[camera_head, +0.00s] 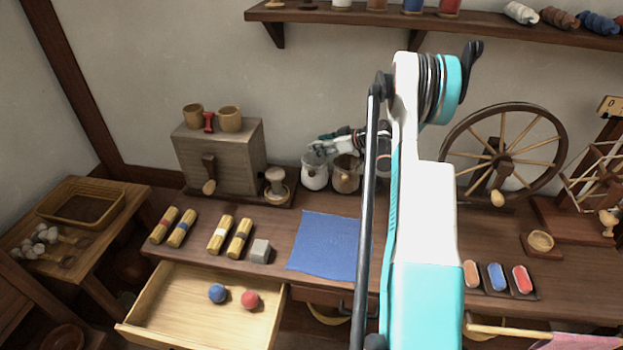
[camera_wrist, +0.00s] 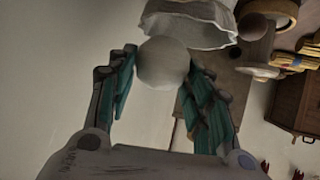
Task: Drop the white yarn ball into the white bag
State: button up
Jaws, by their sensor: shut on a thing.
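The white yarn ball (camera_wrist: 163,64) is held between the two teal-padded fingers of my gripper (camera_wrist: 165,68) in the wrist view. My gripper (camera_head: 318,147) shows in the head view just above the white bag (camera_head: 314,178) at the back of the table. The ball is hard to make out there. In the wrist view the pale bag (camera_wrist: 188,28) lies right beyond the ball, its rim close to it. I cannot tell whether the ball touches the bag.
A brown bag (camera_head: 346,180) stands right beside the white one. A wooden box mill (camera_head: 222,155) is to the left and a spinning wheel (camera_head: 503,150) to the right. A blue cloth (camera_head: 328,243) lies in front. An open drawer (camera_head: 180,320) holds blue and red balls.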

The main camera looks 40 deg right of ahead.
jog(key=shift+f, duration=0.7)
jog(key=o, duration=1.1)
jog(key=v, duration=1.2)
jog(key=shift+a, duration=0.1)
